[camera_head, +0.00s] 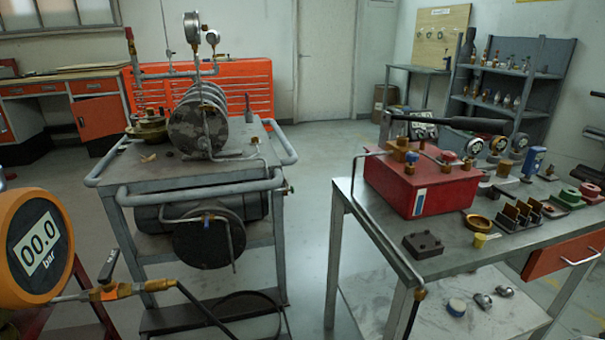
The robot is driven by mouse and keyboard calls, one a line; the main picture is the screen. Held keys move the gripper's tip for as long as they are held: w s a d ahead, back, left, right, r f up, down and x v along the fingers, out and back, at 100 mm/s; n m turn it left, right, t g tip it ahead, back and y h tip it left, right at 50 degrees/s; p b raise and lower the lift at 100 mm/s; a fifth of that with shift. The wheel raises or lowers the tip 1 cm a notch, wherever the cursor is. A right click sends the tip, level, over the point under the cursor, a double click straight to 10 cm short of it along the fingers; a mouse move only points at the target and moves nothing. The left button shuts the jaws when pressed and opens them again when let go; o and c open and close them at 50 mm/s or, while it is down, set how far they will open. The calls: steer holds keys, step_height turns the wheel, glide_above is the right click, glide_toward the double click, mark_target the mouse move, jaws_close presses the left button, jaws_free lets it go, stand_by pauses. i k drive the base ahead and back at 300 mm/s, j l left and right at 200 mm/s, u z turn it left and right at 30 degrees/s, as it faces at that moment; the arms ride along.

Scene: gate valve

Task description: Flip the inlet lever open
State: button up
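A small blue handle (207,220) sits on pipework in front of the cart's dark round end plate. A long black handle (455,122) lies nearly level above the red box (415,187) on the right bench. No label shows which of these is the inlet lever. My gripper is not in view.
The left cart (140,172) has grey rails and carries a ribbed round assembly. The right bench (455,262) holds several fittings and blocks. A dark hose (200,305) runs from the brass fitting. Clear floor (310,220) lies between cart and bench.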

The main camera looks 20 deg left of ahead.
mark_target(105, 277)
steer(key=u, duration=2.1)
